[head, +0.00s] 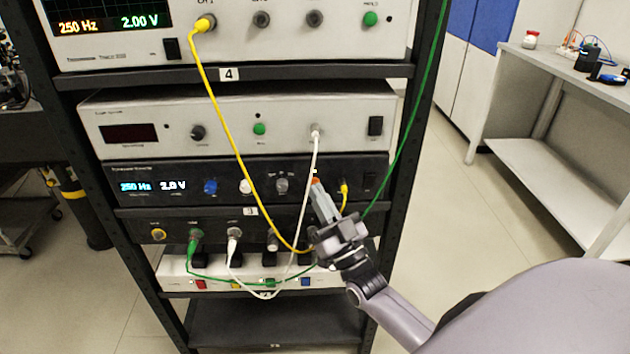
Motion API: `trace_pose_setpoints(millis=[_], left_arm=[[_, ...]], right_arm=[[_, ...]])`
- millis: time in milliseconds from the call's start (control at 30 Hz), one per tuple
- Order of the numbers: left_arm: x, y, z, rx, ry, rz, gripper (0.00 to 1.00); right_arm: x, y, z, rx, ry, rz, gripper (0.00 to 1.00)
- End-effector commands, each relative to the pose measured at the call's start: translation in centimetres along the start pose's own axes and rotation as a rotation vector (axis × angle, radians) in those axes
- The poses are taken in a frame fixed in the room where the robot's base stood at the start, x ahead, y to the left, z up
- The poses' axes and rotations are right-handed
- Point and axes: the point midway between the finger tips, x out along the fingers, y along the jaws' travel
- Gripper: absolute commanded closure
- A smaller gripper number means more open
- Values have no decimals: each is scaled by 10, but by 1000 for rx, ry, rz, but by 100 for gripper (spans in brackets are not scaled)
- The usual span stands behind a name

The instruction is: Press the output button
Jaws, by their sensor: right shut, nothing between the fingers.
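The black function generator (140,171) sits in the rack. Its display reads 250 Hz and 2.0 V. A blue knob (210,186), a white knob (246,186) and a grey knob (281,185) line its front. My right gripper (317,187) is shut and empty, with its tips at this front, right of the grey knob. A small orange spot (315,181) shows right at the tips; it looks like the output button, mostly hidden by the fingers. I cannot tell whether the tips touch it. My left gripper is out of view.
A yellow cable (222,120) and a white cable (313,165) hang across the rack front near my right gripper. A green cable (413,115) runs down the rack's right side. Other instruments (240,112) sit above and below. A side bench (545,65) stands at right.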

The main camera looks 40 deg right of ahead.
Motion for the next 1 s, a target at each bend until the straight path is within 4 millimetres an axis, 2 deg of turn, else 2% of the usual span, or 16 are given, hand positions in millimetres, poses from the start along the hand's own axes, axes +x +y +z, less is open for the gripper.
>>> trace_pose_setpoints(millis=[267,733,1000], left_arm=[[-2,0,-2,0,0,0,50],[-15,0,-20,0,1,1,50],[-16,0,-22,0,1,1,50]], right_arm=[[-2,-2,-2,0,0,0,100],[-34,-26,-26,0,-1,-1,100],[-42,-31,-30,0,1,0,100]])
